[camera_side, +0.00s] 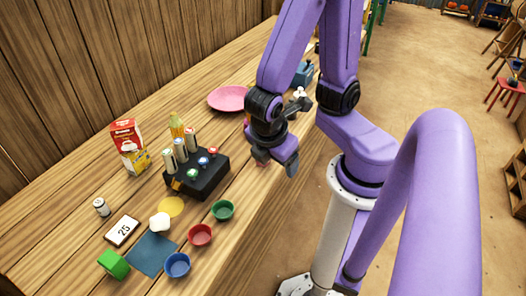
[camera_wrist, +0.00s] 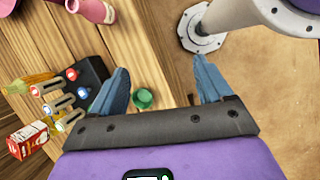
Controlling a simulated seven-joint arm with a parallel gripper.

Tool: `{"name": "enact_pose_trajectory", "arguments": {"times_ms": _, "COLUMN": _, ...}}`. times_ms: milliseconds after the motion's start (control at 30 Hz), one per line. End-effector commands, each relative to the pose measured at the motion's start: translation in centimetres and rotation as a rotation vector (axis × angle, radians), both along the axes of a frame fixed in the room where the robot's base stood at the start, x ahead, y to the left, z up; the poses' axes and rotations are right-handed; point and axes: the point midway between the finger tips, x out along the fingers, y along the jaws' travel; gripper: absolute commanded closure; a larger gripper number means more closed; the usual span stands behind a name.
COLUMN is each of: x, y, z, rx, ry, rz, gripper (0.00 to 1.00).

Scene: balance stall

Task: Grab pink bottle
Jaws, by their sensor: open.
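The pink bottle (camera_wrist: 94,9) shows at the top edge of the wrist view, partly cut off, lying or standing on the wooden table; I cannot tell which. In the side view it is mostly hidden behind my gripper, with only small pinkish bits showing. My gripper (camera_side: 277,160) hangs above the table's near edge, right of the black block. In the wrist view its two blue fingers (camera_wrist: 160,66) are spread wide with nothing between them. The bottle is outside the fingers, up and to the left.
A black block (camera_side: 188,186) with coloured buttons and several upright cylinders stands left of my gripper. A pink plate (camera_side: 228,98) lies farther back. Green (camera_side: 222,210), red (camera_side: 200,235) and blue (camera_side: 177,265) cups stand at the near edge. A carton (camera_side: 129,148) stands near the wall.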

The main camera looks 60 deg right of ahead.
Motion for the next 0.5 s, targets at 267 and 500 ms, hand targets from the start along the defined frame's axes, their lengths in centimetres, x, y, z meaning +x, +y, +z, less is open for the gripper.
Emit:
{"name": "enact_pose_trajectory", "arguments": {"times_ms": 267, "x": 1.4, "y": -0.1, "z": -4.5, "rx": -0.306, "ry": 0.008, "rz": 0.2, "gripper": 0.21}}
{"name": "enact_pose_trajectory", "arguments": {"times_ms": 500, "x": 2.4, "y": -0.6, "z": -7.8, "rx": -0.552, "ry": 0.009, "rz": 0.382, "gripper": 0.21}}
